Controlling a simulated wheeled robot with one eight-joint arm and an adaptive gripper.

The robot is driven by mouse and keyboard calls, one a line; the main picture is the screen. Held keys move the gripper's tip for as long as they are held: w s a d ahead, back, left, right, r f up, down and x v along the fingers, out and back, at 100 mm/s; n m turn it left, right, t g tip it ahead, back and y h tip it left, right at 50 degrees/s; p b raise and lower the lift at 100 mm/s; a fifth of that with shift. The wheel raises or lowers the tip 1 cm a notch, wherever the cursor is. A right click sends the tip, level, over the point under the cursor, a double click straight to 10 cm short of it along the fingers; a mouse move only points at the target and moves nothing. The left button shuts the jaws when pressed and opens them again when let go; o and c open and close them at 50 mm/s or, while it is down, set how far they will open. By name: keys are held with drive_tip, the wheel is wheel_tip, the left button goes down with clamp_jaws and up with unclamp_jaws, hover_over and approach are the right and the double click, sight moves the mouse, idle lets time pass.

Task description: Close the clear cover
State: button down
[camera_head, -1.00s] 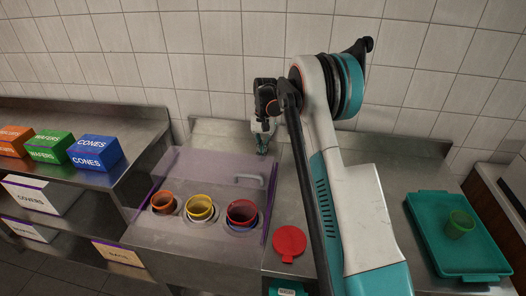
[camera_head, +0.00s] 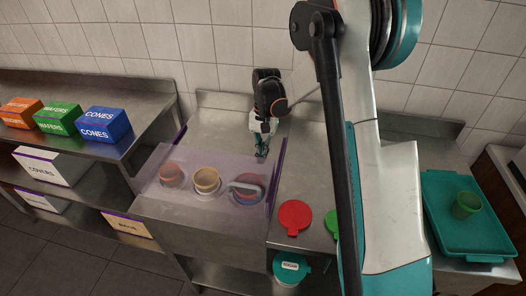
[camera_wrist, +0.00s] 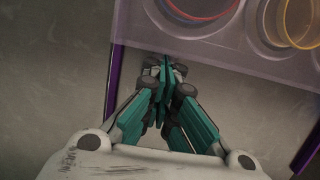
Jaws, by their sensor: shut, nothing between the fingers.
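The clear cover (camera_head: 212,168) lies low over several cups set in the metal counter, and the cups show through it. Its pale handle (camera_head: 246,187) is on the right part, in front of the right cup. My gripper (camera_head: 262,154) is shut and empty, pointing down just behind the cover's back right corner. In the wrist view the fingers (camera_wrist: 162,66) are together near the edge of the cover (camera_wrist: 200,52). I cannot tell whether they touch it. Whether the cover is fully flat is hard to tell.
Purple-edged side panels (camera_head: 276,174) flank the cover. A red lid (camera_head: 295,216) lies on the counter to the right, beside a green lid (camera_head: 332,222) partly hidden by my arm. A teal tray (camera_head: 438,213) holds a green cup (camera_head: 466,205). Boxes stand on the left shelf.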

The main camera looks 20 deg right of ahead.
drive_tip(key=shift+s+a, duration=0.1)
drive_tip(key=v, duration=1.2)
drive_tip(key=s+a+r+n+t, duration=0.2)
drive_tip(key=s+r, duration=0.4)
drive_tip(key=s+a+n+t, duration=0.2)
drive_tip(key=s+t, duration=0.1)
drive_tip(key=s, duration=0.7)
drive_tip(key=s+a+n+t+h, duration=0.1)
drive_tip(key=s+t, duration=0.3)
drive_tip(key=s, duration=0.7)
drive_tip(key=shift+a+r+n+t+h, duration=0.3)
drive_tip(key=shift+a+r+n, duration=0.15)
drive_tip(key=shift+a+n, duration=0.45)
drive_tip(key=shift+d, duration=0.1)
